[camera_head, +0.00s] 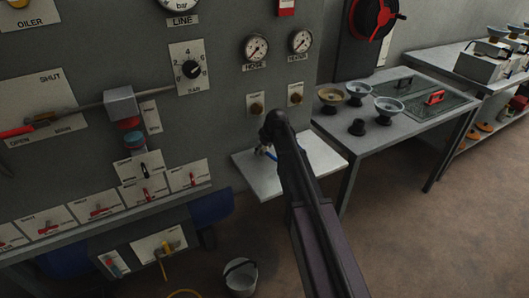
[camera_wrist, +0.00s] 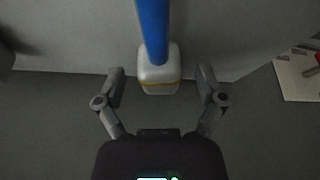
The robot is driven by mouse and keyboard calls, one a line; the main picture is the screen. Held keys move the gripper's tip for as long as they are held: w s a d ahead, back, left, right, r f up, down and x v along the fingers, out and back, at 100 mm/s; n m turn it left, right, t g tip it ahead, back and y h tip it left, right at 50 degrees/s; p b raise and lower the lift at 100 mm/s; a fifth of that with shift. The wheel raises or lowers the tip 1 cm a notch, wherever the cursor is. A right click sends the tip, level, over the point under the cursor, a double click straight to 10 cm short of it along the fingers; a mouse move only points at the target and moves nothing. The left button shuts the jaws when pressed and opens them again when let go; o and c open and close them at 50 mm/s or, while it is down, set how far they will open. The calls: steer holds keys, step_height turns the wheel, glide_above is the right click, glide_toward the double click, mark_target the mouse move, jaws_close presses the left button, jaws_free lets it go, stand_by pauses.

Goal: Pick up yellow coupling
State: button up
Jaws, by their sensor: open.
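A tan-yellow cup-shaped fitting (camera_head: 331,96) stands on the grey side table at the right; it looks most like the yellow coupling, but I cannot be sure. My gripper (camera_head: 266,146) is well to its left, over a small pale shelf, and its fingers are hard to make out in the head view. In the wrist view my gripper (camera_wrist: 160,88) is open. A blue-handled tool (camera_wrist: 153,30) with a pale, yellow-banded head lies between the fingertips, with a gap on each side. Part of its blue handle (camera_head: 271,156) shows in the head view. The yellow fitting is not in the wrist view.
The small shelf (camera_head: 325,153) projects from the grey control panel (camera_head: 225,75). The side table (camera_head: 330,122) also holds grey cup fittings (camera_head: 389,108) and a black one (camera_head: 357,127). A bucket (camera_head: 240,276) stands on the floor. Floor at the right is clear.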

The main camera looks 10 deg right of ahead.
mark_target(263, 148)
jaws_close()
steer(key=shift+r, duration=0.1)
stand_by(0.3)
step_height(263, 148, up, 3)
steer(key=p, duration=0.3)
steer(key=shift+r, duration=0.1)
steer(key=shift+s+r+p, duration=0.15)
steer(key=shift+r+p, duration=0.2)
steer(key=shift+p, duration=0.2)
steer(key=s, duration=1)
steer(key=s+r+p, duration=0.1)
steer(key=s, duration=0.4)
steer(key=shift+s+d, duration=0.1)
steer(key=shift+s, duration=0.3)
step_height(263, 148, up, 7)
steer(key=p, duration=0.7)
